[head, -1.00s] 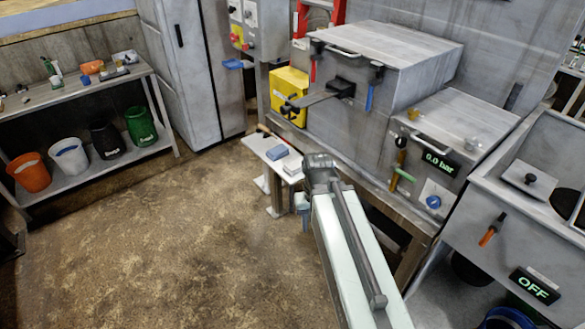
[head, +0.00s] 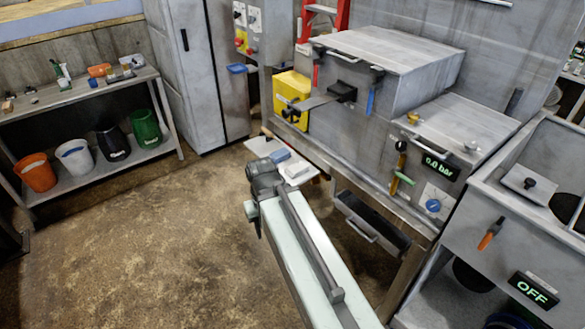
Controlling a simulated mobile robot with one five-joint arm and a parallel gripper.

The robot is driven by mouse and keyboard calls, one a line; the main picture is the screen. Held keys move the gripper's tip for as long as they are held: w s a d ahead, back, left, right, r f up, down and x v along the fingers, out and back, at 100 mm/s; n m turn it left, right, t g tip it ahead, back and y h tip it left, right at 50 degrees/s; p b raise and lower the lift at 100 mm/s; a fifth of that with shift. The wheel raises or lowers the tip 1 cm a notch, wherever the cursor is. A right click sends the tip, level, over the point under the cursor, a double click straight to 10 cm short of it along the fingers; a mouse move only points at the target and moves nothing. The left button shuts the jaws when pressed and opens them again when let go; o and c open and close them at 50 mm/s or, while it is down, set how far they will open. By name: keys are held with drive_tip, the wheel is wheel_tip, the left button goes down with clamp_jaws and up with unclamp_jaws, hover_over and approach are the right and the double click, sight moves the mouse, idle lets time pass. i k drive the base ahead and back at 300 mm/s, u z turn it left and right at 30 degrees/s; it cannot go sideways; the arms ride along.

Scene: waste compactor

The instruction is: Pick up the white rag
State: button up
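A small folded white cloth, likely the white rag (head: 297,170), lies on a low white stand (head: 257,146) in front of the machine. A folded blue cloth (head: 281,155) lies beside it, farther back. My arm reaches in from the lower right, and its wrist is left of and in front of the stand, hiding part of it. My gripper (head: 257,226) points down past the wrist over the floor, to the left of the white cloth and apart from it. Its fingers are mostly hidden, so their opening does not show.
The grey machine (head: 380,75) and its steel frame stand right of the stand. A tray with a handle (head: 370,222) sits under the frame. A shelf with several buckets (head: 110,140) is at the left. The brown floor (head: 150,240) between is clear.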

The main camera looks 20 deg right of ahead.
sight(297, 169)
drive_tip(key=i, duration=0.9)
drive_tip(key=u, duration=1.6)
